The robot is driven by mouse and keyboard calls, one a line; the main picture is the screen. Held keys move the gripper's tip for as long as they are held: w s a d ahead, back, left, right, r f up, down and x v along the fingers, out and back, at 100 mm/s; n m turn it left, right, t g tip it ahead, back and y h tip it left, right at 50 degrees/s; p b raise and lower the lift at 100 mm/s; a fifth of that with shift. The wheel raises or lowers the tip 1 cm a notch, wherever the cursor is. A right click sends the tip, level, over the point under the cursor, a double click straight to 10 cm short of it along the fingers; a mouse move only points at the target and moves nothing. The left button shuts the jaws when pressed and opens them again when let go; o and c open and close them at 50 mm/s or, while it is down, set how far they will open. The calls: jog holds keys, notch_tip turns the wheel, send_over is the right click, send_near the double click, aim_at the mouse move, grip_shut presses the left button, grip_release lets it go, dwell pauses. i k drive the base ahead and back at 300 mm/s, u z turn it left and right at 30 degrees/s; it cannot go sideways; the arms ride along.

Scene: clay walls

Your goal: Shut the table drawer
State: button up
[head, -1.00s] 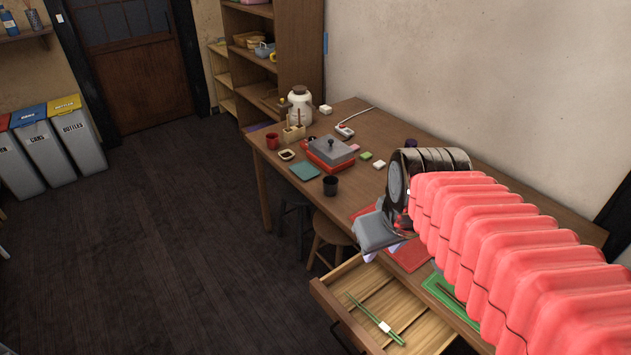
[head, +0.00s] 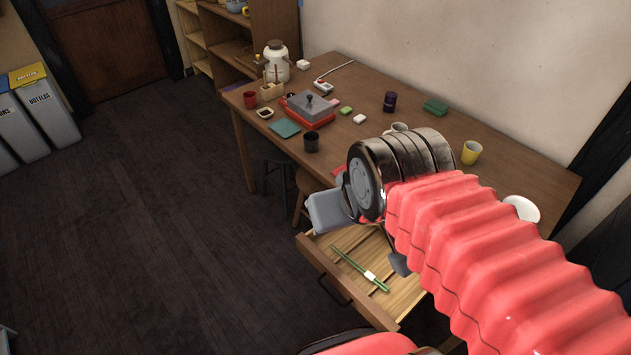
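The wooden table drawer (head: 340,279) is pulled out from the near side of the wooden table (head: 375,98). Its front panel faces the lower left and has a dark handle (head: 331,292). Green chopsticks with a white band (head: 362,271) lie inside on the slatted bottom. My gripper (head: 364,238) is over the back part of the drawer, near the table edge. One grey finger shows at the left and another lower right, with a gap between them and nothing held. My red arm hides the drawer's right rear part. I cannot tell whether the gripper touches the drawer.
Stools (head: 280,178) stand under the table, left of the drawer. The dark floor at left is clear.

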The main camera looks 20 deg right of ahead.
aim_at(368, 246)
jog(key=u, duration=0.2)
jog(key=k, duration=0.45)
jog(key=u, duration=0.55)
jog(key=k, duration=0.9)
jog(key=u, duration=0.7)
jog(key=i, duration=1.25)
jog(key=u, duration=0.15)
